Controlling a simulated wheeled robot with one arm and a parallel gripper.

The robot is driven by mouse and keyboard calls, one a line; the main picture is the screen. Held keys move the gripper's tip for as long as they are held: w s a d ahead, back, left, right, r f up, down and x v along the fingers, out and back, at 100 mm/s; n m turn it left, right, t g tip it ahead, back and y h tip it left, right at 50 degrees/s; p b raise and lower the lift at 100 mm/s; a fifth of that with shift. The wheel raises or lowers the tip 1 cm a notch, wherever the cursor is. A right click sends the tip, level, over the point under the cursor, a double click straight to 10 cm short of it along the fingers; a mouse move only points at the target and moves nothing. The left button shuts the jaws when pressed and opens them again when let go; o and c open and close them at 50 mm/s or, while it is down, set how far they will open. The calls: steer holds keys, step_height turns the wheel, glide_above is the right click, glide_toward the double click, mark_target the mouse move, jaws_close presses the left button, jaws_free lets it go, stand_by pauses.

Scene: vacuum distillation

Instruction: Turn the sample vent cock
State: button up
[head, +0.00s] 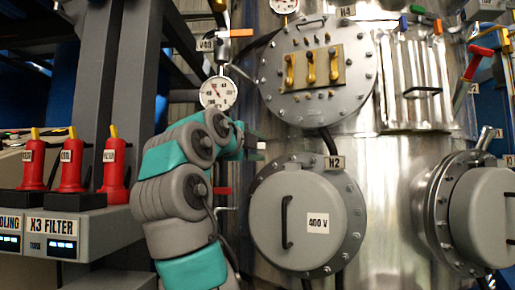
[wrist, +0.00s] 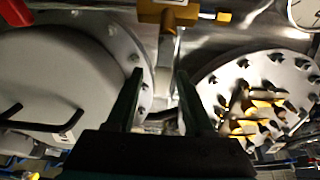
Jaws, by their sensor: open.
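A brass cock body (wrist: 165,14) with a yellow end piece shows at the top of the wrist view. A pale grey bar (wrist: 166,52) runs from it down toward the gap between my fingers. No label shows whether this is the sample vent cock. My gripper (wrist: 160,76) is open, its two dark fingers on either side of the bar's line; I cannot tell if they touch it. In the head view my gripper (head: 256,144) is beside the vessel, between the upper and lower flanges, and my arm hides the brass body.
The terminal flange (head: 318,105) is right of my gripper, and the N2 flange cover (head: 270,222) with its black handle is below. A dial gauge (head: 217,92) is above my arm. A red handle (head: 222,190) is close beside my arm. Red plugs (head: 113,178) stand left.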

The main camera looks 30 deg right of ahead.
steer(key=b+v, duration=0.1)
steer(key=v, duration=0.7)
steer(key=shift+w, duration=0.1)
stand_by(0.5)
